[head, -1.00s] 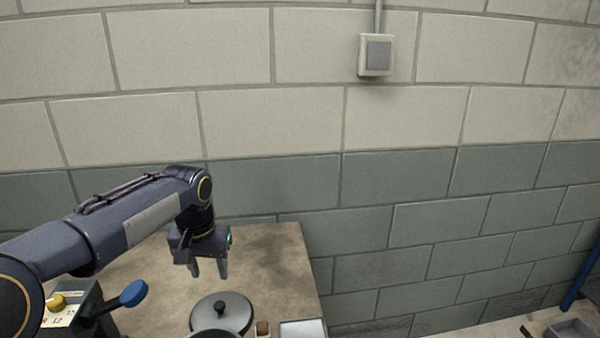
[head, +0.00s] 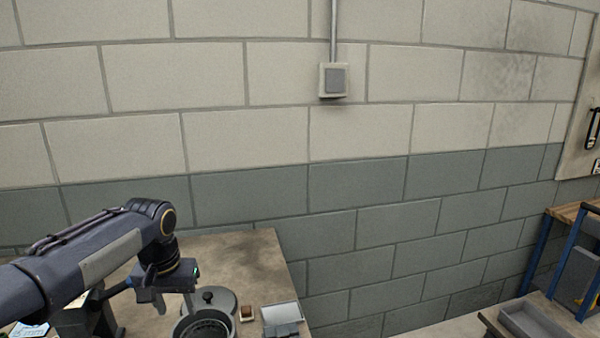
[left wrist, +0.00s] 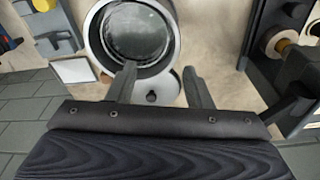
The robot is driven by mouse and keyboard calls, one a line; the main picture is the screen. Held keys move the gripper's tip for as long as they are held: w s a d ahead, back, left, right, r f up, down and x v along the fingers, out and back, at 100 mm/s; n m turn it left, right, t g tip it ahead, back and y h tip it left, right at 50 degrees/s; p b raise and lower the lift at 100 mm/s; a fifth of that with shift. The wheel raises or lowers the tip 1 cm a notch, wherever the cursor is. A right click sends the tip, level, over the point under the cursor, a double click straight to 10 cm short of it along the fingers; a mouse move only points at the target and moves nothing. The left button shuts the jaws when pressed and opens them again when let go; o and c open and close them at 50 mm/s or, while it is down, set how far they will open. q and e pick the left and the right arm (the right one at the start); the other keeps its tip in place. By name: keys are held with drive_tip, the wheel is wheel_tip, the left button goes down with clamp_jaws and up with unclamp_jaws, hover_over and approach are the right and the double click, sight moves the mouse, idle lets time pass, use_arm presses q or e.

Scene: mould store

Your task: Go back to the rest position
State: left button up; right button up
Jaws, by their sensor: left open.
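My left gripper (head: 165,300) reaches over the work table (head: 235,255) from the left in the head view. It is open, with its fingers apart and nothing between them. In the left wrist view its two fingers (left wrist: 159,72) point towards a round metal pot (left wrist: 138,35) and a round grey lid (left wrist: 162,88). In the head view the pot (head: 204,326) stands at the lower edge and the knobbed lid (head: 222,298) lies behind it, just right of the gripper. I cannot tell the height between fingers and table. My right gripper is in neither view.
A small brown-topped block (head: 246,313) and a pale tray (head: 280,313) lie near the table's right edge. A block wall with a switch box (head: 334,79) stands behind. At right are a grey bin (head: 535,322) and a blue-framed bench (head: 562,245). Floor beyond the table's right edge is hidden.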

use_arm(q)
drive_tip(key=s+t+h, duration=0.2)
drive_tip(key=s, duration=1.3)
drive_tip(key=s+d+f+t+h, duration=0.1)
drive_tip(key=s+d+f, duration=0.1)
drive_tip(key=s, duration=0.3)
drive_tip(key=s+d+f+n+t, duration=0.1)
drive_tip(key=s+d+f, duration=0.1)
drive_tip(key=s, duration=0.4)
drive_tip(key=shift+f+h, duration=0.4)
drive_tip(key=shift+f, duration=0.35)
